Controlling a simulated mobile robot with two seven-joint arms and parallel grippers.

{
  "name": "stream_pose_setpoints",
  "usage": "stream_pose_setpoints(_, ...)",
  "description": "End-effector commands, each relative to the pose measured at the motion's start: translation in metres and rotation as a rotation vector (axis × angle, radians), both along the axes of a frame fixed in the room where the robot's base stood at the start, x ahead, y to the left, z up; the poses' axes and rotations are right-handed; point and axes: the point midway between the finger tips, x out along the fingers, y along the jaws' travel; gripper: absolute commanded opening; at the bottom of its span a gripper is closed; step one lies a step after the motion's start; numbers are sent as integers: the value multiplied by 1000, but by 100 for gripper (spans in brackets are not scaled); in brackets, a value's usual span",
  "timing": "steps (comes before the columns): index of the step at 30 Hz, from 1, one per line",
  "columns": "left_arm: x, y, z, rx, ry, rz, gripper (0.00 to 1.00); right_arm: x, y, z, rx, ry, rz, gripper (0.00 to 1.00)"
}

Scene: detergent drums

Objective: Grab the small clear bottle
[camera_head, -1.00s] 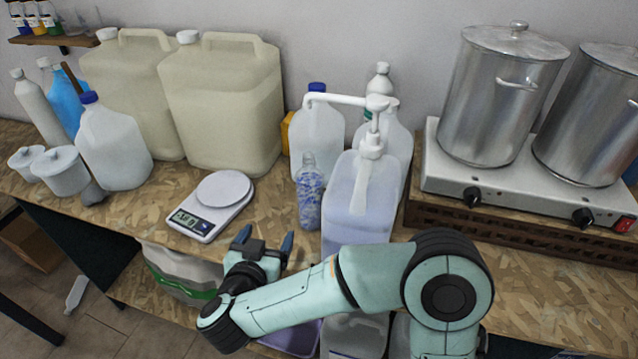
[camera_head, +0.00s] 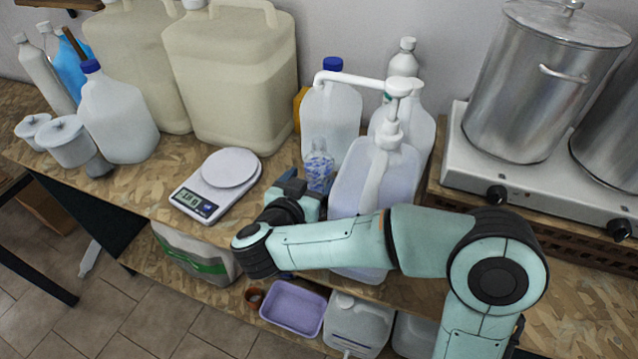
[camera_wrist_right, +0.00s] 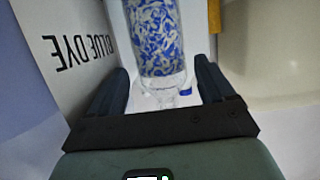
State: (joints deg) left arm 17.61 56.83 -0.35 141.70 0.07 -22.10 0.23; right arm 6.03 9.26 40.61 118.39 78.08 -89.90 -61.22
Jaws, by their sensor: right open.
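The small clear bottle (camera_head: 318,169) stands on the worktop with blue-and-white contents, just left of the large pump jug. My right gripper (camera_head: 302,188) is open right in front of it, and hides its lower part in the head view. In the right wrist view the clear bottle (camera_wrist_right: 154,38) appears inverted, with its neck reaching between the open fingers of the right gripper (camera_wrist_right: 160,78). I see no finger pressed on it. My left gripper is not in view.
The pump jug (camera_head: 372,182) stands close on the right, with a blue-capped jug (camera_head: 331,115) behind. A kitchen scale (camera_head: 216,183) lies to the left. Large beige canisters (camera_head: 232,85) stand at the back. A hotplate (camera_head: 475,160) with steel pots is at right.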

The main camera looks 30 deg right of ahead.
Motion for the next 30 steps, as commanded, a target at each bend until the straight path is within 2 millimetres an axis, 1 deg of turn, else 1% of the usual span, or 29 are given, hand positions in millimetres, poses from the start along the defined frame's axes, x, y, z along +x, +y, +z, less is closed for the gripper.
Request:
stream_pose_setpoints(5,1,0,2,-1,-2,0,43,10,-13,-6,0,1,-3,82)
stream_pose_setpoints(9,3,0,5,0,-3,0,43,24,-28,-13,1,1,-3,82)
stream_pose_setpoints(12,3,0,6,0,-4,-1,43,30,-36,-16,1,-1,-2,82)
stream_pose_setpoints(20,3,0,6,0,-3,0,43,33,-39,-18,2,-2,1,82)
stream_pose_setpoints(21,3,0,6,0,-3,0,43,33,-39,-18,2,-2,1,79)
stream_pose_setpoints(23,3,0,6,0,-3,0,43,33,-38,-18,2,-2,1,59)
stream_pose_setpoints(24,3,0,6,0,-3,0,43,33,-39,-18,1,-2,0,46)
stream_pose_setpoints(26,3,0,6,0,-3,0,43,33,-38,-18,1,-2,0,27)
stream_pose_setpoints(27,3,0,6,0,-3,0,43,33,-38,-16,0,-6,1,21)
stream_pose_setpoints(30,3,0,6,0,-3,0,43,33,-38,-16,0,-6,1,21)
